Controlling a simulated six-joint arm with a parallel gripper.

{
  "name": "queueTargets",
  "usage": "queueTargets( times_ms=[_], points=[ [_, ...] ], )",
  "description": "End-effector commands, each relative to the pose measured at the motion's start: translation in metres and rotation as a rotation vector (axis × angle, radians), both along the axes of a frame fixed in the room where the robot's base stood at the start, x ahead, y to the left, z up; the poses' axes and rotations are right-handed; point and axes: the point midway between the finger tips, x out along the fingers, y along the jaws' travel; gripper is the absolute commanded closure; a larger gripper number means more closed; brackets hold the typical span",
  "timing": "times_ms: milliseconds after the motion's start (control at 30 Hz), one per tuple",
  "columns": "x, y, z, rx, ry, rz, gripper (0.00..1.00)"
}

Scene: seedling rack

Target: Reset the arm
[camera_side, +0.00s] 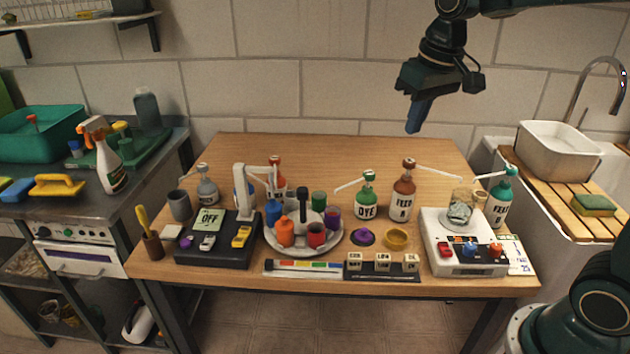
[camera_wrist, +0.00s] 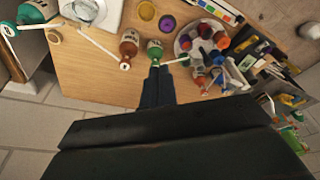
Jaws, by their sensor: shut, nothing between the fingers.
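My gripper (camera_side: 413,128) hangs in the air above the back right of the wooden table (camera_side: 330,155), in front of the tiled wall. Its blue fingers are together and point down. Nothing shows between them. In the wrist view the closed fingers (camera_wrist: 155,72) reach toward the green-topped DYE bottle (camera_wrist: 155,50), which stands below them; it also shows in the side view (camera_side: 366,197). My gripper is clear of the bottles and touches nothing that I can see.
A sink (camera_side: 550,155) is at the right. The table's back is bare.

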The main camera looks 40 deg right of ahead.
Motion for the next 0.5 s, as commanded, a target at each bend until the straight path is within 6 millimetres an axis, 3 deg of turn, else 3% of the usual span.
queueTargets(
  times_ms=[233, 500],
  points=[
    [-0.054, 0.015, 0.010, -0.010, -0.077, 0.040, 1.00],
    [-0.110, 0.026, 0.007, -0.020, -0.159, 0.084, 1.00]
  ],
)
